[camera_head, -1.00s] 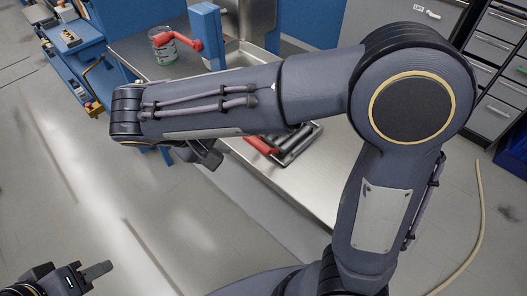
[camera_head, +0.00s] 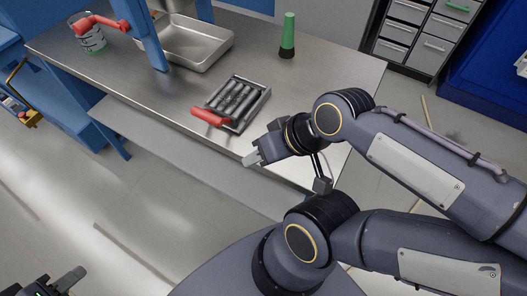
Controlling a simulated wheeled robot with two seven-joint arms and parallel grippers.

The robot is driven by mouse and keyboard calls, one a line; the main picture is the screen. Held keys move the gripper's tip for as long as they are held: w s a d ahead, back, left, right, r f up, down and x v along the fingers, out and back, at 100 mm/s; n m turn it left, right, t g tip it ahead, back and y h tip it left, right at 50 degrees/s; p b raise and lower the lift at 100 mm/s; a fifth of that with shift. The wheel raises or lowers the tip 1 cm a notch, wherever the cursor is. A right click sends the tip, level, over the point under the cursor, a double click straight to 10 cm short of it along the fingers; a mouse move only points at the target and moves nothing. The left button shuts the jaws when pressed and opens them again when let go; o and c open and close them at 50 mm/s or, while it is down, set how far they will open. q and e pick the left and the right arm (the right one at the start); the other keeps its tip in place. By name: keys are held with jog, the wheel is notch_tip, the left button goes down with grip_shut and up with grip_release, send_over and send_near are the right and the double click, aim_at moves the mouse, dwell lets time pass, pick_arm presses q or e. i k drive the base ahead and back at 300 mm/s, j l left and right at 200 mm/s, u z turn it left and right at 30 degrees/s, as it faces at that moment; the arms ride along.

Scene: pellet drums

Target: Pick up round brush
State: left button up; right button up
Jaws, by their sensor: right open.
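An upright green object with a dark lower end (camera_head: 287,38) stands at the far right part of the metal table; it looks like the round brush, though its bristles are too small to make out. My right gripper (camera_head: 252,159) is open and empty at the table's front edge, nearer to me than the brush and well apart from it. My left gripper (camera_head: 66,281) is at the bottom left corner, partly cut off, over the floor; its jaw opening cannot be made out.
A metal pan (camera_head: 190,48), blue post (camera_head: 146,35) and clear container (camera_head: 90,42) are further left. The metal table (camera_head: 330,85) is bare around the brush.

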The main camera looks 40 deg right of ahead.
aim_at(287, 51)
jog(key=z, duration=1.5)
